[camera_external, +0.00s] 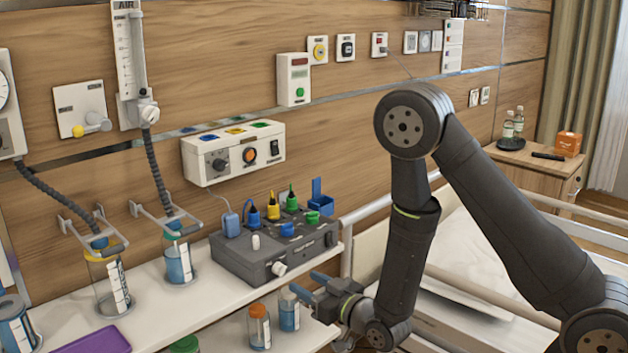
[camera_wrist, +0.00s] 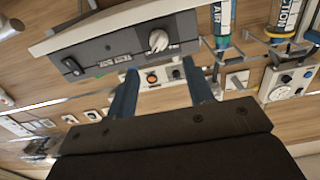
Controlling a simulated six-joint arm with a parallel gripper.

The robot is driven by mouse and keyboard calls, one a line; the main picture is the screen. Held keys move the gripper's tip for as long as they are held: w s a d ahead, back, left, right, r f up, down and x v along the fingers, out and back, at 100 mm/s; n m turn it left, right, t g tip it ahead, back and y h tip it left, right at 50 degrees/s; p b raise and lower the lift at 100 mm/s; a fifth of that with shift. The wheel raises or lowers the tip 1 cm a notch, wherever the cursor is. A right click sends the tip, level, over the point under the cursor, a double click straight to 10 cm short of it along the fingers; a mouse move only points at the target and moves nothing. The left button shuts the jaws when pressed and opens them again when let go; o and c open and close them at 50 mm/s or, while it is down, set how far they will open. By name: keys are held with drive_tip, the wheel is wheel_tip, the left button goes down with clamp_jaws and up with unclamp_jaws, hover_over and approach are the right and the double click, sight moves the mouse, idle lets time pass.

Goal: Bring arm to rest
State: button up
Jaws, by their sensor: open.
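My gripper (camera_external: 308,285) is open and empty, its blue-tipped fingers pointing left near the right front edge of the upper white shelf (camera_external: 160,306). It is just right of a small blue-filled bottle (camera_external: 288,312) on the lower shelf; whether they touch is unclear. In the wrist view the two fingers of my gripper (camera_wrist: 162,88) stand apart with nothing between them. My arm is bent, with its elbow high in front of the wall.
A grey control box (camera_external: 275,250) sits on the upper shelf behind my gripper. Blue-filled jars (camera_external: 178,262) stand further left. An orange-capped bottle (camera_external: 259,328) is on the lower shelf. A bed with a rail (camera_external: 500,303) lies beneath and right of my arm.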

drive_tip(key=shift+v, duration=1.85)
drive_tip(key=o, duration=1.1)
drive_tip(key=shift+o, duration=0.2)
drive_tip(key=w+a+r, duration=0.2)
drive_tip(key=r, duration=0.8)
drive_tip(key=w+a+r, duration=0.2)
drive_tip(key=a+r, duration=0.1)
drive_tip(key=r, duration=0.7)
drive_tip(key=x, duration=0.9)
drive_tip(key=shift+a, duration=0.25)
drive_tip(key=v, duration=1)
